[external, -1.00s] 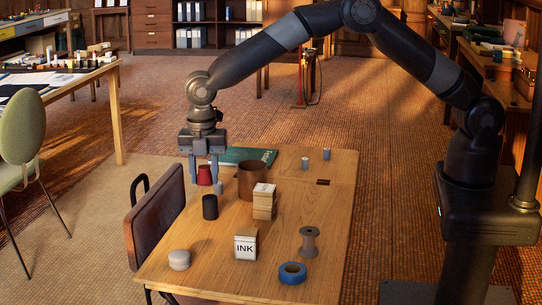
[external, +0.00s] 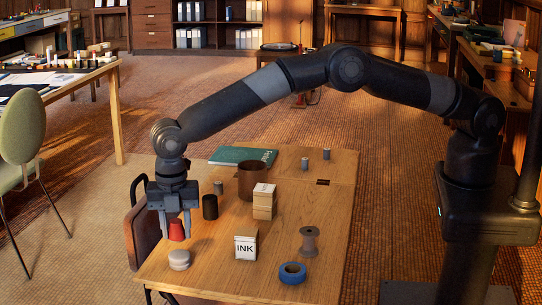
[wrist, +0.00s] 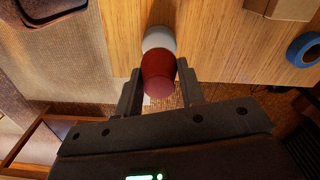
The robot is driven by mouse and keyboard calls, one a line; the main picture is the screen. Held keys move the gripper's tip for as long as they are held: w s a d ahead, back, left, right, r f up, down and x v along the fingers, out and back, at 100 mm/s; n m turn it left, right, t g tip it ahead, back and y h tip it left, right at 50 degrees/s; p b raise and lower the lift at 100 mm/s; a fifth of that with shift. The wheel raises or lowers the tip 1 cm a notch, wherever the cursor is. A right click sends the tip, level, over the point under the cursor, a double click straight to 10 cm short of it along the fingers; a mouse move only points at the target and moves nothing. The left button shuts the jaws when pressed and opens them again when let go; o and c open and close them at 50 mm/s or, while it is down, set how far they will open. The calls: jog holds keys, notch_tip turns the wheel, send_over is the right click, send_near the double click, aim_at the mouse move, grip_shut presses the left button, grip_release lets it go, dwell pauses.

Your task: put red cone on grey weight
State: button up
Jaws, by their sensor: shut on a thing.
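The red cone (external: 177,231) is held between the fingers of my gripper (external: 176,228), above the near left part of the table. It also shows in the wrist view (wrist: 158,73) between the two fingertips (wrist: 159,84). The round pale grey weight (external: 179,261) stands on the table near its left front edge, just below the cone in the external view. In the wrist view the weight (wrist: 159,40) shows partly hidden behind the cone. A gap shows between cone and weight in the external view.
On the wooden table (external: 211,274) stand a black cup (external: 210,207), a brown pot (external: 252,181), stacked boxes (external: 264,201), an INK box (external: 245,244), a spool (external: 309,241) and blue tape (external: 292,273). A brown chair (external: 143,233) is at the left edge.

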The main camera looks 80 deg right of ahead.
aim_at(179, 255)
jog(key=shift+f, duration=2)
jog(key=shift+f, duration=0.1)
jog(key=o, duration=1)
notch_tip(179, 255, up, 12)
jog(key=shift+r, duration=0.15)
